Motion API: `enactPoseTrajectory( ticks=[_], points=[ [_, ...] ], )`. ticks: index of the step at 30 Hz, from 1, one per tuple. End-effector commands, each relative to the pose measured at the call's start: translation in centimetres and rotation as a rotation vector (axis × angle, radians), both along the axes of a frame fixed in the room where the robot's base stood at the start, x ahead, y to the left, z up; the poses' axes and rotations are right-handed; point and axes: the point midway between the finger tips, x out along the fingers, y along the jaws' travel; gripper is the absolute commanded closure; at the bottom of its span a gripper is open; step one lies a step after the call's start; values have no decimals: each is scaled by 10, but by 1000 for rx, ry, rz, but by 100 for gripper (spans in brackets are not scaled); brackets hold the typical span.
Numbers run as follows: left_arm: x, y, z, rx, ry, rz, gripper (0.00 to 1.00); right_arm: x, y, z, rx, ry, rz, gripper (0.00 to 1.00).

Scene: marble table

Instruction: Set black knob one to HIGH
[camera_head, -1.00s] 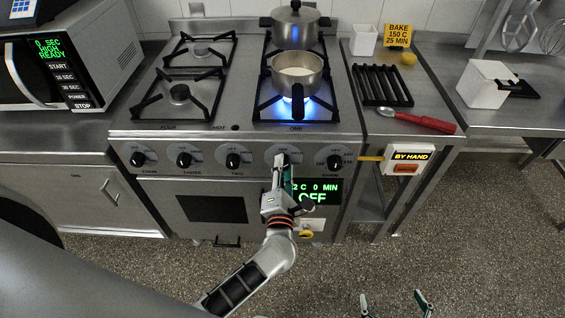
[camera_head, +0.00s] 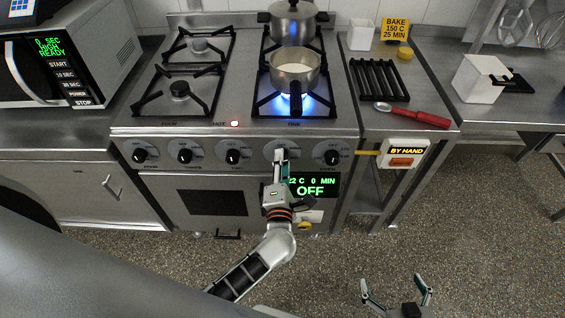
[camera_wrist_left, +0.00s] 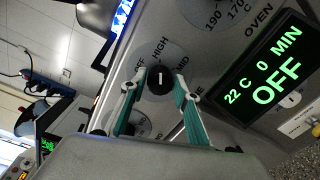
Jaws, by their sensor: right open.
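Black knob one (camera_wrist_left: 160,80) is on the stove front below the burner labelled ONE. In the left wrist view its white mark points up toward the HIGH label (camera_wrist_left: 160,48). My left gripper (camera_head: 281,154) is at this knob in the head view. In the left wrist view the left gripper's fingers (camera_wrist_left: 161,78) stand apart, one on each side of the knob, with what looks like a small gap. In the head view the gripper hides part of the knob. My right gripper (camera_head: 395,284) is open and empty at the bottom, over the floor.
Blue flame burns under a saucepan (camera_head: 295,72) with pale contents; a larger pot (camera_head: 292,24) stands behind. The oven knob (camera_head: 332,155) is right of knob one, knob two (camera_head: 233,156) left. The oven display (camera_head: 312,187) reads OFF.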

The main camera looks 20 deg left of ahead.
Motion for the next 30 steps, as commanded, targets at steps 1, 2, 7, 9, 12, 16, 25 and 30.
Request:
enactPoseTrajectory(
  ticks=[1,2,7,9,12,16,25,30],
  points=[
    [0,1,0,0,-1,1,55,0,0,0,0,0,0,8],
    [0,1,0,0,-1,1,55,0,0,0,0,0,0,8],
    [0,0,0,0,0,-1,55,1,0,2,1,-3,0,8],
    [0,0,0,0,0,-1,55,1,0,3,1,-6,0,8],
    [-1,-1,0,-1,-1,-1,55,1,-1,3,-1,-6,1,8],
    [-11,-4,0,-1,1,-2,55,1,-1,3,-1,-5,1,8],
    [-53,-14,1,-1,2,-1,55,1,0,3,1,-5,0,8],
    [-71,-20,2,-1,1,-2,55,1,0,3,2,-5,1,8]
  ],
)
